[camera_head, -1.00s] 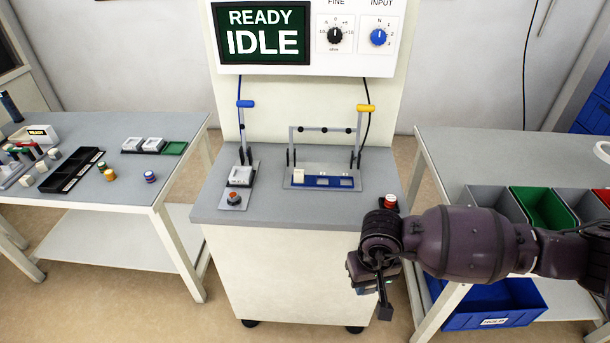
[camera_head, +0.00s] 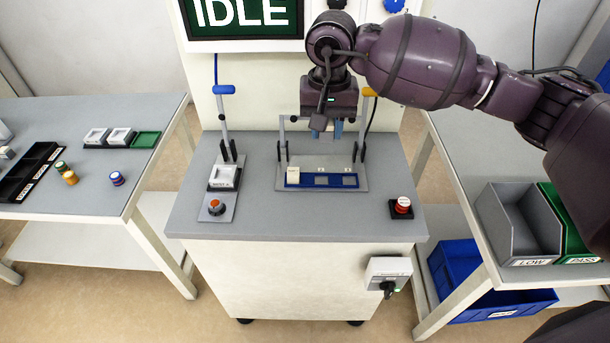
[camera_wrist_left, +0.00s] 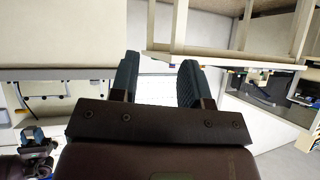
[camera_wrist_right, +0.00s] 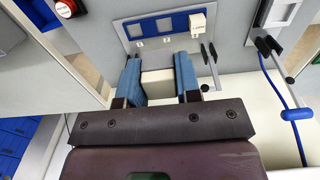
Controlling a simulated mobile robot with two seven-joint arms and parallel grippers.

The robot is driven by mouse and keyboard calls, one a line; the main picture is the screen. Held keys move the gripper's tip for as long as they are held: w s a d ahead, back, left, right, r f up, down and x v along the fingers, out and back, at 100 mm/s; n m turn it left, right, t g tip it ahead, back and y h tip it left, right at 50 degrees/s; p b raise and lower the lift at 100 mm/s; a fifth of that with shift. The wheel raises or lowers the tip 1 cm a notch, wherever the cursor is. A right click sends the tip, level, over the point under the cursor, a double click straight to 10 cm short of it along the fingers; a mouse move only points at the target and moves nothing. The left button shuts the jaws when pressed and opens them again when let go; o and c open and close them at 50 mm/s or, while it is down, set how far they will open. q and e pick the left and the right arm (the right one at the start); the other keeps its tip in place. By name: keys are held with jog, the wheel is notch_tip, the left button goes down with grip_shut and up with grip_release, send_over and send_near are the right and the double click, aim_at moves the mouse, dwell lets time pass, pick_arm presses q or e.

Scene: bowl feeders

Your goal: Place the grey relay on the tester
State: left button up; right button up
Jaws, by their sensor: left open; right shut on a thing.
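The tester (camera_head: 300,235) is a pale cabinet with a grey top. On it a blue socket strip (camera_head: 348,180) has a cream relay (camera_head: 292,174) in its left slot and square places to the right. The strip also shows in the right wrist view (camera_wrist_right: 163,26). My right gripper (camera_head: 338,130) is above the back of the tester top, behind the strip. It is shut on a pale block (camera_wrist_right: 158,84), which looks cream-grey between the fingers. My left gripper (camera_wrist_left: 158,85) is open and empty in its wrist view, outside the head view.
A lever frame with a yellow handle (camera_head: 369,92) stands close to my right gripper. A blue-handled lever (camera_head: 224,90) and white socket (camera_head: 223,177) are at left. A red button (camera_head: 401,206) sits at right. Grey (camera_head: 507,225) and green bins (camera_head: 575,235) stand farther right.

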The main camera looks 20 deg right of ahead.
jog(key=b, duration=0.2)
send_over(322, 201)
notch_tip(322, 201, down, 15)
jog(key=shift+f, duration=0.1)
notch_tip(322, 201, down, 4)
jog(key=shift+s+r, duration=0.1)
jog(key=shift+r, duration=0.15)
jog(key=shift+f, duration=0.35)
jog(key=shift+f, duration=0.15)
jog(key=o, duration=1)
